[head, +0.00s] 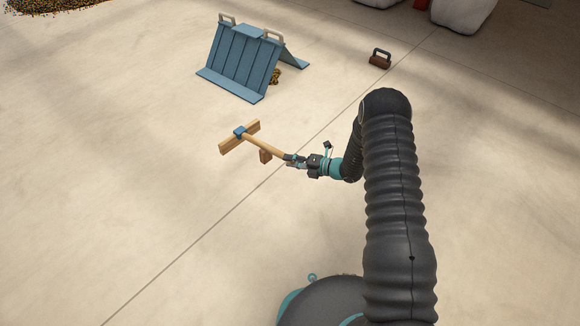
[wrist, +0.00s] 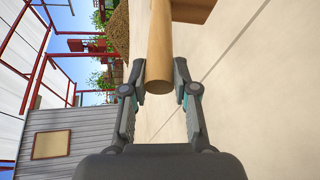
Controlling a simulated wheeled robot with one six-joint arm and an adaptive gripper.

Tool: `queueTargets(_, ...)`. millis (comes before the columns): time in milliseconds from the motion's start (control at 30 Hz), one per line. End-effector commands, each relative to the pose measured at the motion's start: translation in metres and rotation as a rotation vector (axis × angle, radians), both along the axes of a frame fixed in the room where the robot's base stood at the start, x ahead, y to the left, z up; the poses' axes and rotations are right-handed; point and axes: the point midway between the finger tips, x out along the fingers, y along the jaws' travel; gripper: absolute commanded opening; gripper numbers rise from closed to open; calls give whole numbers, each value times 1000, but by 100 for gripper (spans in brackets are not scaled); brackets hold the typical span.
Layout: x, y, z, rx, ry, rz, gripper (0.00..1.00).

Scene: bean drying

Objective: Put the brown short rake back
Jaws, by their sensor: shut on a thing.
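The brown short rake (head: 264,145) has a light wooden handle, a wooden bar head and a blue joint between them. My gripper (head: 290,158) is shut on the free end of its handle, and the head points away to the upper left. In the wrist view my gripper (wrist: 164,88) has one finger on each side of the round handle (wrist: 159,50); the rake's head is out of that view. A small brown block (head: 265,157) shows just beneath the handle. I cannot tell whether the rake touches it.
A blue slatted folding stand (head: 238,62) with light handles stands beyond the rake, with a small brown heap (head: 275,76) beside it. A dark brown block with a handle (head: 380,60) lies at the upper right. White sacks (head: 463,14) stand farther back.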

Motion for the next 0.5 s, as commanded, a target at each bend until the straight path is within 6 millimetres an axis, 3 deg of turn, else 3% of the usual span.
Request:
queueTargets(133,-3,6,-13,-1,-10,38,0)
queueTargets(500,-4,7,-14,-1,-11,42,0)
